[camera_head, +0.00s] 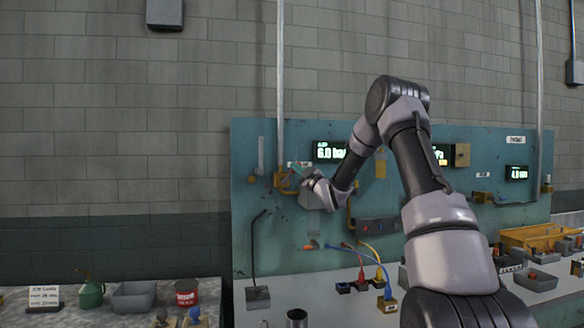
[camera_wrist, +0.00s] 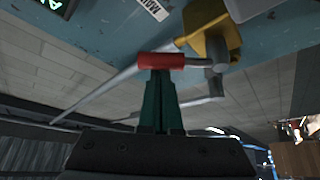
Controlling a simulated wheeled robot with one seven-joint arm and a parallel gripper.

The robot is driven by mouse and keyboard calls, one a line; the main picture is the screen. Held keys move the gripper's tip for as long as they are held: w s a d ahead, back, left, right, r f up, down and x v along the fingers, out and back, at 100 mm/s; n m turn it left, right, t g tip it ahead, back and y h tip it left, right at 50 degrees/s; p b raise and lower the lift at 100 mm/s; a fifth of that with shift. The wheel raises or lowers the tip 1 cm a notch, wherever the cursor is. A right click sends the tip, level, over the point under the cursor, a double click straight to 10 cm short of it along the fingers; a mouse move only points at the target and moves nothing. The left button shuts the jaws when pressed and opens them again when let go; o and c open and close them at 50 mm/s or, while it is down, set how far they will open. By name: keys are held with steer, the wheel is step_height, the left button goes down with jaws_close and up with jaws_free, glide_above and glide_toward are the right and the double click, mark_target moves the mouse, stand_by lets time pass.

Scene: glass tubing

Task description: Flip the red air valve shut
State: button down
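The red valve handle (camera_wrist: 160,61) lies across the tips of my gripper's green fingers in the wrist view. It is joined by a grey stem to a yellow valve body (camera_wrist: 208,38) on the teal panel. My gripper (camera_wrist: 159,75) has its fingers close together, with no clear gap between them. The tips are at the handle and seem to touch it; I cannot see any of the handle held between them. In the head view, my gripper (camera_head: 297,169) reaches the left part of the panel, beside the yellow valve fitting (camera_head: 284,181). The red handle is not clear there.
The teal panel (camera_head: 262,215) carries a lit pressure display (camera_head: 329,152) right of the valve. A grey vertical pipe (camera_head: 280,70) runs down the wall above.

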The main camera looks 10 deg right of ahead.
steer(key=d+f+m+t+h, duration=0.1)
steer(key=m+h, duration=0.1)
steer(key=m, duration=0.2)
steer(key=f+m+t+h, duration=0.1)
steer(key=m+h, duration=0.1)
steer(key=m, duration=0.2)
steer(key=d+f+m+t+h, duration=0.1)
steer(key=f+m+h, duration=0.1)
steer(key=m+h, duration=0.1)
steer(key=shift+d+f+m, duration=0.1)
steer(key=shift+d+m, duration=0.2)
steer(key=shift+m, duration=0.3)
steer(key=shift+f, duration=0.2)
